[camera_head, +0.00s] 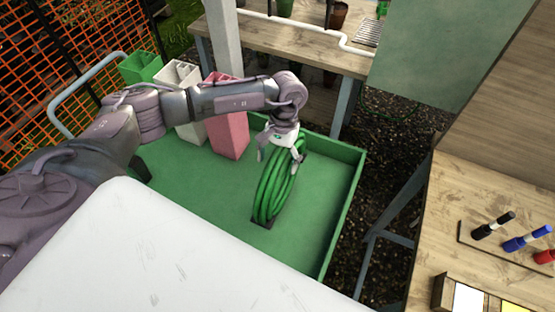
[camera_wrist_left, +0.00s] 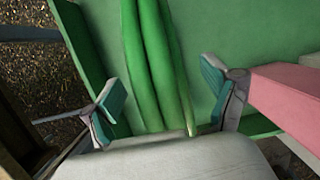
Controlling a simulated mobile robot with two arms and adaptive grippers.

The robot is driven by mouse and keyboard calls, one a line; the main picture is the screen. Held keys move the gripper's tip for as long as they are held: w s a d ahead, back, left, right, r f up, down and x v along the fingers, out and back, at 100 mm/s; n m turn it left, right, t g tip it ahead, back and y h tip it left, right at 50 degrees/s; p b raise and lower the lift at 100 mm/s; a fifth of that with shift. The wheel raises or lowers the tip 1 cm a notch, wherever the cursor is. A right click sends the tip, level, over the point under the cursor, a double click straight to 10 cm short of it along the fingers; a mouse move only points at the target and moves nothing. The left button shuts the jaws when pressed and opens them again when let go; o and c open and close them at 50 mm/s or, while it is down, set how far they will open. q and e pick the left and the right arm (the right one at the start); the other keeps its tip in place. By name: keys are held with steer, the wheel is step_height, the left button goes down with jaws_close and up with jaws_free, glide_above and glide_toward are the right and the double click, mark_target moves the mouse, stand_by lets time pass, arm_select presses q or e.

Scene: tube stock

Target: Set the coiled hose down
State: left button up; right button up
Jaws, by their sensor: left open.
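The coiled green hose (camera_head: 270,195) stands on edge, slightly tilted, in the green tray (camera_head: 325,225). A small dark piece shows at its foot. My left gripper (camera_head: 279,163) is over the top of the coil with its fingers spread. In the left wrist view the hose strands (camera_wrist_left: 155,60) pass between the two teal-padded fingertips of my left gripper (camera_wrist_left: 163,88). A gap shows on each side, so the gripper is open around the hose and not clamped on it. My right gripper is not in view.
Pink (camera_head: 228,135), white (camera_head: 186,130) and green (camera_head: 141,68) upright containers stand at the tray's back left. The tray has a raised rim at the right. A wooden bench (camera_head: 303,45) is behind, and a table with markers (camera_head: 490,226) is at the right.

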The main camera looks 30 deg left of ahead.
arm_select(q)
steer(key=shift+r, duration=0.1)
steer(key=b+v, duration=0.2)
steer(key=v, duration=0.9)
steer(key=shift+w+b, duration=0.1)
steer(key=shift+b, duration=0.3)
steer(key=shift+r, duration=0.5)
